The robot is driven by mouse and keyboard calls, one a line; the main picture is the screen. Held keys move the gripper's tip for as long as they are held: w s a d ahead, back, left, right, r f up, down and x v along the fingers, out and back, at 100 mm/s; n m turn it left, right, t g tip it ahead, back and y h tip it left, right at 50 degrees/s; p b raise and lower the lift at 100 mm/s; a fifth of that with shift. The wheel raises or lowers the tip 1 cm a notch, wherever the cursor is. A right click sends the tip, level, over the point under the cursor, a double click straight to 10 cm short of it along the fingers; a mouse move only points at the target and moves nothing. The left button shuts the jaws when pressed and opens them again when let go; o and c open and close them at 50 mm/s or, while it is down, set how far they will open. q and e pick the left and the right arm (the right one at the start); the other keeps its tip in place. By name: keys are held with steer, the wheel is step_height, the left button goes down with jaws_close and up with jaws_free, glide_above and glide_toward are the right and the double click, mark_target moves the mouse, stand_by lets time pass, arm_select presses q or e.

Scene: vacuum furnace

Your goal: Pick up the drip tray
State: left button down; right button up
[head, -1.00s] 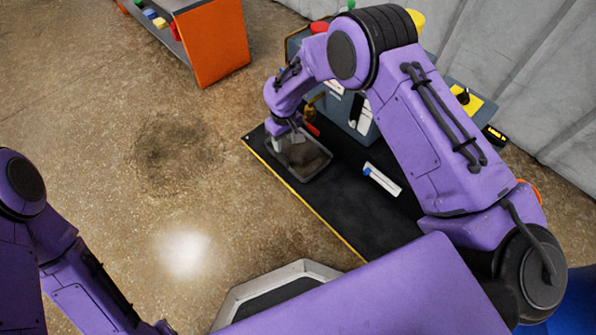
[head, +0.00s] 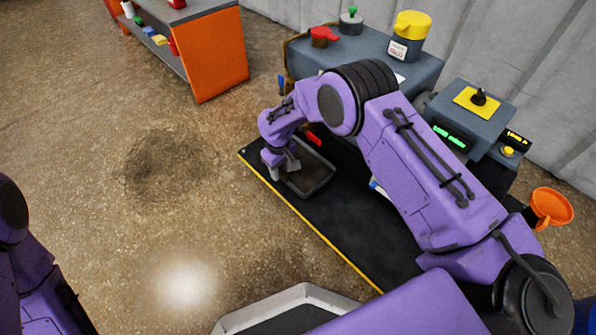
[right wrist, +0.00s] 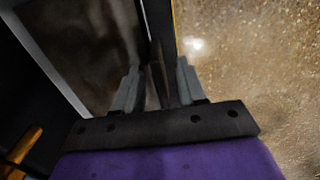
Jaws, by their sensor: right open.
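The drip tray (head: 314,177) is a shallow dark tray with a grey rim, lying on the black mat in the head view. My right gripper (head: 281,168) is open at the tray's left edge, pointing down. In the right wrist view, the tray (right wrist: 95,50) fills the left part, and its near wall runs up between the two parted fingers of my right gripper (right wrist: 158,88). I cannot tell whether either finger touches the wall. My left arm shows at the left edge of the head view, but its gripper is out of sight.
The black mat (head: 345,228) has a yellow edge. Behind it stands a grey-blue machine (head: 350,52) with a yellow-topped container (head: 409,38). A control box (head: 470,115) and an orange funnel (head: 552,206) are at right. An orange-sided shelf (head: 218,55) stands at back left. The left floor is clear.

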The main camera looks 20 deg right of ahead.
steer(key=shift+r, duration=0.1)
jaws_close()
stand_by(1.3)
